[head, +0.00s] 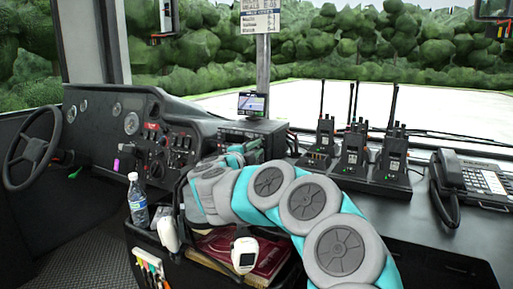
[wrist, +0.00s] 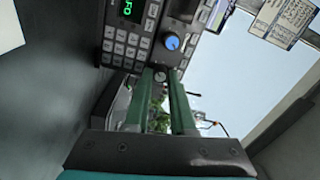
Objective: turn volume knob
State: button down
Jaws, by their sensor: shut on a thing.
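A dark radio panel with a keypad (wrist: 125,42), a green-lit display (wrist: 130,8) and a blue-faced round knob (wrist: 171,42) fills the upper part of the wrist view. My gripper (wrist: 162,73) has its two green fingers pointing at the panel. It is shut on a small dark knob (wrist: 160,76) just below the blue knob, which stands free of the fingers. Neither knob's label can be read. In the head view, my gripper (head: 252,150) is at the radio unit (head: 252,128) on the console; the arm hides the contact there.
Handheld radios stand in a charger (head: 370,175) to the right, with a desk phone (head: 472,180) beyond. A water bottle (head: 138,200) and steering wheel (head: 32,148) are at left. A small screen (head: 252,104) stands above the radio unit, near a post (head: 263,75).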

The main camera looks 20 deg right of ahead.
jog(key=shift+a, duration=0.1)
jog(key=c, duration=1)
grip_release()
jog(key=shift+a, duration=0.1)
jog(key=b+v, duration=0.1)
jog(key=v, duration=0.6)
jog(key=shift+s+a, duration=0.2)
jog(key=shift+s, duration=0.05)
